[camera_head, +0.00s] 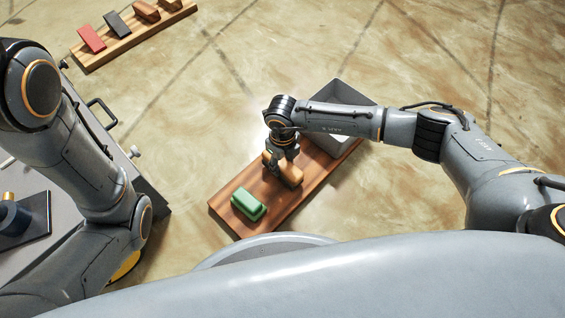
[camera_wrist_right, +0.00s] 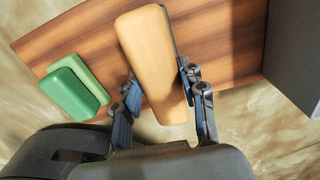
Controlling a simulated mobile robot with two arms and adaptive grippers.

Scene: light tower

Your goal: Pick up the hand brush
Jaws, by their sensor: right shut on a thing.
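The hand brush (camera_head: 289,174) has a light wooden back and lies under my right gripper in the head view. In the right wrist view the brush (camera_wrist_right: 150,60) sits between the two fingers of my right gripper (camera_wrist_right: 160,95), which is shut on it. Dark wood of the board shows around the brush; I cannot tell whether it still touches the board. My right gripper (camera_head: 282,158) points down from above in the head view. My left arm shows at the left of the head view, but its gripper is not in view.
A green block-like thing (camera_head: 248,204) lies on the wooden board (camera_head: 225,207) left of the brush. A grey bin (camera_head: 335,138) stands at the board's far end. Another board (camera_head: 128,40) with several items is at the top left. A grey cart (camera_head: 150,192) stands at left.

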